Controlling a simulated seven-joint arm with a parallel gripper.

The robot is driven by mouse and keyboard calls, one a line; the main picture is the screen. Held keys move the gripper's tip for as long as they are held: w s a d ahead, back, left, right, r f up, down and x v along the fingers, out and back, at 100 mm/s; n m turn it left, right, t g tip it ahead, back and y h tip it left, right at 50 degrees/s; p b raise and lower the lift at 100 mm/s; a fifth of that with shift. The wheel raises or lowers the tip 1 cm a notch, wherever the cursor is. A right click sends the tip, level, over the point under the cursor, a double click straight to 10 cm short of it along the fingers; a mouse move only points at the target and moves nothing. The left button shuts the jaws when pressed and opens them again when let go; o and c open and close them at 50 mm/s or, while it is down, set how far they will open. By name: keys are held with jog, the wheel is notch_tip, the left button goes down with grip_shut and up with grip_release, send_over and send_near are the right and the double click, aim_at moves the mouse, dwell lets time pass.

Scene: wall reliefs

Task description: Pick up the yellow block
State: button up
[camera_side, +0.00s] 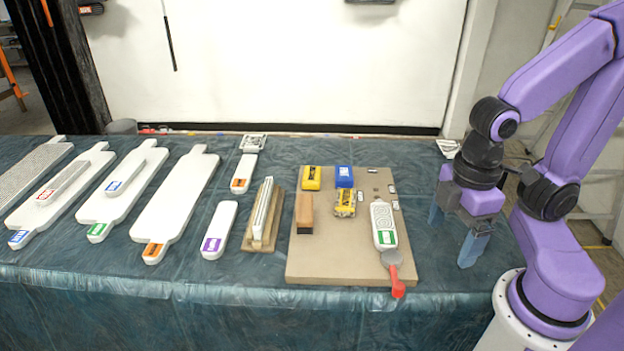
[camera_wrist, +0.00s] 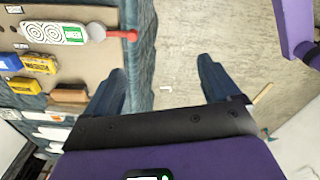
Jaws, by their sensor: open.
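Two yellow things sit on the tan board (camera_side: 330,258). My gripper (camera_side: 455,236) is open and empty, pointing down, right of the board and well apart from both. In the wrist view my fingers (camera_wrist: 162,72) hang near the table's edge with floor between them.
A brown block (camera_side: 304,213), a white plate with green label (camera_side: 383,224) and a red-handled tool (camera_side: 394,270) share the board. Left stand a wooden stand with white bar (camera_side: 263,215) and several white paddles (camera_side: 180,205).

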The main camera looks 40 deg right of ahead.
jog(key=w+a+m+t, duration=0.1)
jog(key=w+a+m, duration=0.15)
jog(key=w, duration=0.45)
jog(key=w+a+m, duration=0.2)
jog(key=w+m, duration=0.1)
jog(key=w, duration=0.4)
jog(key=w+m+t+h, duration=0.1)
jog(key=w+m, duration=0.4)
jog(key=w, duration=0.8)
jog(key=m+h, duration=0.3)
jog(key=m, duration=0.8)
send_over(312, 175)
jog(key=s+a, duration=0.4)
jog(key=a, duration=0.1)
notch_tip(312, 175, down, 7)
jog(key=shift+t, duration=0.4)
jog(key=x, duration=1.7)
jog(key=c, duration=1.1)
